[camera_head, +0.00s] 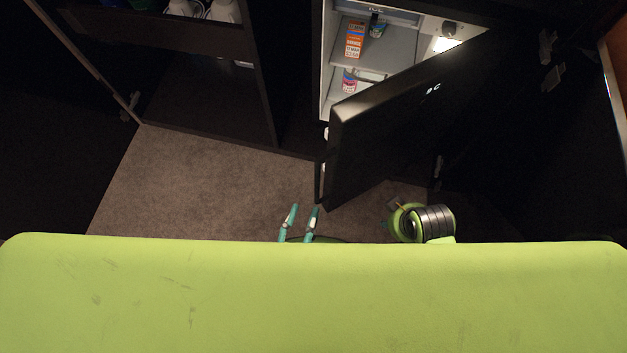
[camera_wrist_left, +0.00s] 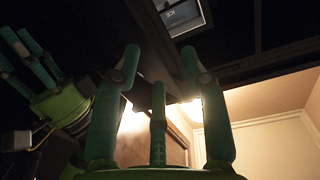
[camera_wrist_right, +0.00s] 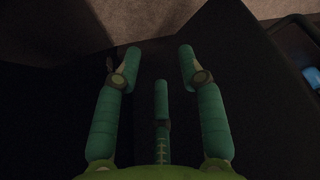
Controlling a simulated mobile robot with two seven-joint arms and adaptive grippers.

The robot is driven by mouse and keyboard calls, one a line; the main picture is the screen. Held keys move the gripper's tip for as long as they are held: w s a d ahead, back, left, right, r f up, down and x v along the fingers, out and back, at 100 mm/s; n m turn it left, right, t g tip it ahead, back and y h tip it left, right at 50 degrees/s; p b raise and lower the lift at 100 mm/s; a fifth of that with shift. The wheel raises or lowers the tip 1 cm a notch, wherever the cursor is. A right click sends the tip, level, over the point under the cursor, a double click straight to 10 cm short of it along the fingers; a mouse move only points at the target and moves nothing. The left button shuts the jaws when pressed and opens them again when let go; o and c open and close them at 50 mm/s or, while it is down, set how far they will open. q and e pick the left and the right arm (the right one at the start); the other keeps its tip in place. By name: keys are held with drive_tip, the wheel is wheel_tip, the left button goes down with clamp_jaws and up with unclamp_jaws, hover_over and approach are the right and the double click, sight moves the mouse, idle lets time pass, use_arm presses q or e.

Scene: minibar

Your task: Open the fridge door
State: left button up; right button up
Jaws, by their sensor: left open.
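The black fridge door (camera_head: 390,125) stands partly open in the head view, swung out from the lit white fridge interior (camera_head: 390,45). My left gripper (camera_head: 301,212) is at the lower middle, left of the door's free edge and apart from it. Its fingers are spread and empty, also in the left wrist view (camera_wrist_left: 160,60). My right gripper (camera_wrist_right: 155,58) is open and empty in the right wrist view, in front of a dark surface. It also shows at the left of the left wrist view (camera_wrist_left: 25,52). In the head view my right arm is below the door.
Inside the fridge are an orange-and-white carton (camera_head: 355,40) and a small pink-labelled bottle (camera_head: 349,80). An open dark cabinet (camera_head: 205,85) stands on the left with white items above. Carpet floor (camera_head: 200,185) is clear between it and the door. Dark panels close in on the right.

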use_arm(q)
drive_tip(key=v, duration=0.2)
drive_tip(key=shift+s+a, duration=0.1)
drive_tip(key=shift+s, duration=0.15)
